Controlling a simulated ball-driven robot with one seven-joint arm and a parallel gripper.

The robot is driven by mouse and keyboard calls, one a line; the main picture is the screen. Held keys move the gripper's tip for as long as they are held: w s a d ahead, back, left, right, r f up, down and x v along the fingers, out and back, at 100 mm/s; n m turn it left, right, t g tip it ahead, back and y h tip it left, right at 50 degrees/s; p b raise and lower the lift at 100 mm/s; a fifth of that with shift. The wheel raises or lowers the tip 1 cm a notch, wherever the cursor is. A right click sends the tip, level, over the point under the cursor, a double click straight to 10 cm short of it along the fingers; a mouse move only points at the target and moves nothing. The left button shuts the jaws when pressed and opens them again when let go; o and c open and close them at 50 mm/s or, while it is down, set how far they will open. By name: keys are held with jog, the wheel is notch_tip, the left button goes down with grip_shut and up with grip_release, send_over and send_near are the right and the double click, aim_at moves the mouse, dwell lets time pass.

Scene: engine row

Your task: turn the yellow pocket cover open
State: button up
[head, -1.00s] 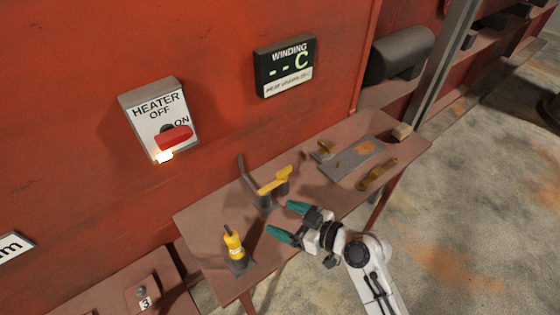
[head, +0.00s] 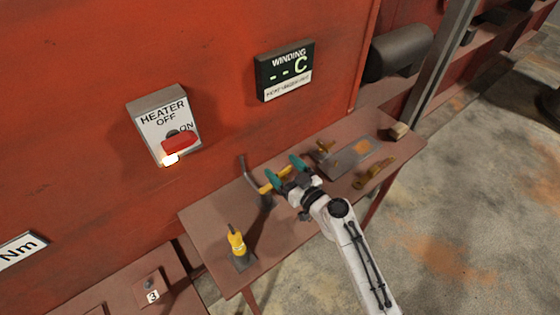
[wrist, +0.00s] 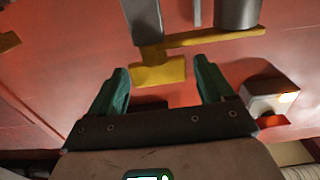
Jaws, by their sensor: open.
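The yellow pocket cover (head: 264,188) is on a dark grey pocket (head: 265,202) on the brown table, partly hidden by my gripper in the head view. In the wrist view the yellow cover (wrist: 158,73) shows as a bar with a wider end tab, beside grey cylinders (wrist: 238,12). My gripper (head: 285,172), with teal fingers, is open at the cover. In the wrist view the end tab is between the fingertips of my gripper (wrist: 162,72), with a gap on each side. I cannot tell how their depths compare.
A yellow-bodied tool (head: 237,243) stands at the table's front left. A grey plate (head: 354,157) and brass-coloured pieces (head: 374,173) lie to the right. The red wall behind bears a heater switch box (head: 163,122) and a winding display (head: 285,70).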

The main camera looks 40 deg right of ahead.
jog(key=shift+w, duration=0.95)
jog(key=c, duration=1.4)
jog(key=shift+f, duration=0.1)
